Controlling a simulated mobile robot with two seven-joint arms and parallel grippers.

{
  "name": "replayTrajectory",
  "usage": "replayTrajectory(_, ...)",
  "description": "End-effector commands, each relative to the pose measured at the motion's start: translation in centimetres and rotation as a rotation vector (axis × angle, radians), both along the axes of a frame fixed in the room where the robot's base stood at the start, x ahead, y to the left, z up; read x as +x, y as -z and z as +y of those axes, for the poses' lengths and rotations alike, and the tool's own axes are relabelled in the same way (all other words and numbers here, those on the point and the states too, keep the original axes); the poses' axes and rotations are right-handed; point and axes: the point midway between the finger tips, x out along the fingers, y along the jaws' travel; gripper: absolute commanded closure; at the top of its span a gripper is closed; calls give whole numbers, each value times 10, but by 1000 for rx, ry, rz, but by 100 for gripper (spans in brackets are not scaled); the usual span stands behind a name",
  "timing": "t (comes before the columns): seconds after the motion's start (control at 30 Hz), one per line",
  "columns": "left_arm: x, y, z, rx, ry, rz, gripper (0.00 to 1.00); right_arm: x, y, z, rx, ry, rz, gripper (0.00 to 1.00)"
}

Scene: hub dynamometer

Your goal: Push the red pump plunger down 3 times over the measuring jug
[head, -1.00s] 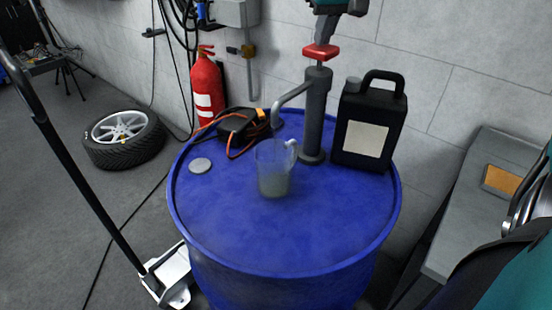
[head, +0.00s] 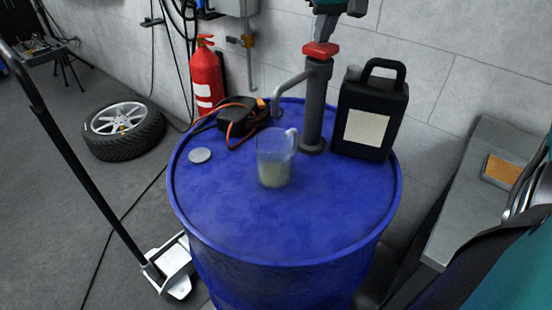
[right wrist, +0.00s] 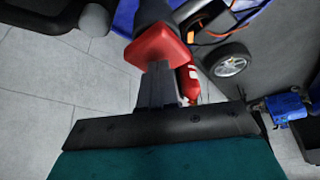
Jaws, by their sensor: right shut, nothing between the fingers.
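The red pump plunger (head: 321,50) sits at the top of the grey pump (head: 315,105), which stands upright on the blue drum. The plunger also shows in the right wrist view (right wrist: 157,45). My right gripper (head: 322,38) is shut and empty, with its fingertips at the top of the plunger, seemingly touching it. It shows in the right wrist view too (right wrist: 155,75). The clear measuring jug (head: 273,160) stands on the drum below the pump spout (head: 290,90), with pale liquid in its lower part. My left gripper is not in view.
The blue drum (head: 285,220) has clear room in front. A black canister (head: 370,120) stands close right of the pump. A black-and-orange device (head: 238,118) and grey disc (head: 200,155) lie on the left. A fire extinguisher (head: 206,78) and tyre (head: 123,130) are beyond.

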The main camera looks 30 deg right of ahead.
Motion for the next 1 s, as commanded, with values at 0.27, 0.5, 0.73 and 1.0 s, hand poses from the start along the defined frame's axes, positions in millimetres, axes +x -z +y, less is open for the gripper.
replayTrajectory(0.27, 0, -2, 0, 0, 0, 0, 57, -2, -1, 0, 2, 1, 12, 100)
replayTrajectory(0.5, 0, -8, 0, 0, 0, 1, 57, -2, -17, 0, 3, 1, 10, 100)
replayTrajectory(0.73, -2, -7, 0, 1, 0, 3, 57, -1, -30, 0, 0, 1, 7, 100)
replayTrajectory(1.0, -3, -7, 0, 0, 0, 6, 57, -1, -47, 0, 0, 0, 4, 100)
